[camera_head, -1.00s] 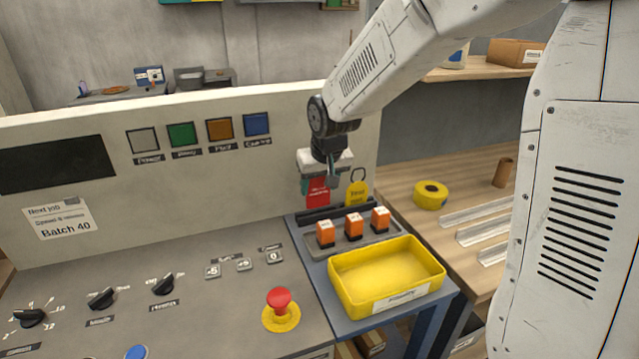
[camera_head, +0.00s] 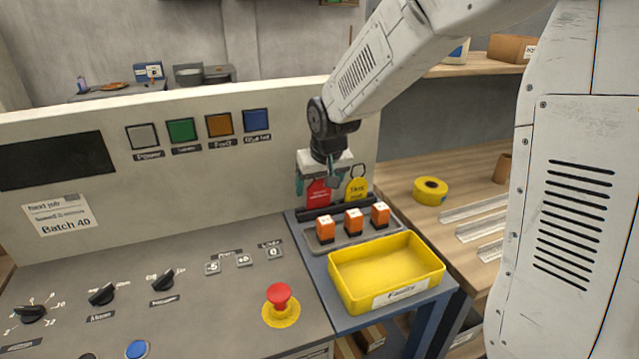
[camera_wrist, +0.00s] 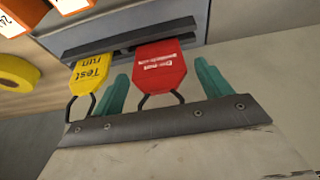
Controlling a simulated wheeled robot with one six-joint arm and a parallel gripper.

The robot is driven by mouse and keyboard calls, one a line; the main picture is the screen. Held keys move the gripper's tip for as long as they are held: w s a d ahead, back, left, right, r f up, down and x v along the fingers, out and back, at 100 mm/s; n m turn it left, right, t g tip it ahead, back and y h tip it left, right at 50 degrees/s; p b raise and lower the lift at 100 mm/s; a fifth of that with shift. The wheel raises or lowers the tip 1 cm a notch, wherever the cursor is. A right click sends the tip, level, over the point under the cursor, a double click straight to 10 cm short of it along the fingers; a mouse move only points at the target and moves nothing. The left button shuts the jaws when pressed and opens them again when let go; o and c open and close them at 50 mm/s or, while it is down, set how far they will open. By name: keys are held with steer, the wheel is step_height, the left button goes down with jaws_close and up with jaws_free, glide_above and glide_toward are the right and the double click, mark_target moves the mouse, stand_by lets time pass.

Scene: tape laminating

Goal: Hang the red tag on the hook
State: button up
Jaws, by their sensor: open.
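In the wrist view, the red tag (camera_wrist: 160,68) lies between the two open fingers (camera_wrist: 162,75), with a gap on each side. The tag's dark wire loop is toward my palm, and the palm edge hides its end. I cannot make out the hook in either view.
A yellow tag (camera_head: 355,188) stands close to the right, just outside one finger in the wrist view (camera_wrist: 90,72). The panel wall (camera_head: 230,180) is close behind; a tape roll (camera_head: 430,190) lies right.

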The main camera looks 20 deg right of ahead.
steer(key=shift+r, duration=0.1)
steer(key=shift+r, duration=0.35)
steer(key=v, duration=1.2)
steer(key=s+d+f+g, duration=0.1)
steer(key=s, duration=1.3)
steer(key=s+d+f+g, duration=0.1)
steer(key=s+d+g, duration=0.1)
steer(key=s, duration=1.3)
steer(key=shift+s+f, duration=0.15)
steer(key=shift+s, duration=0.1)
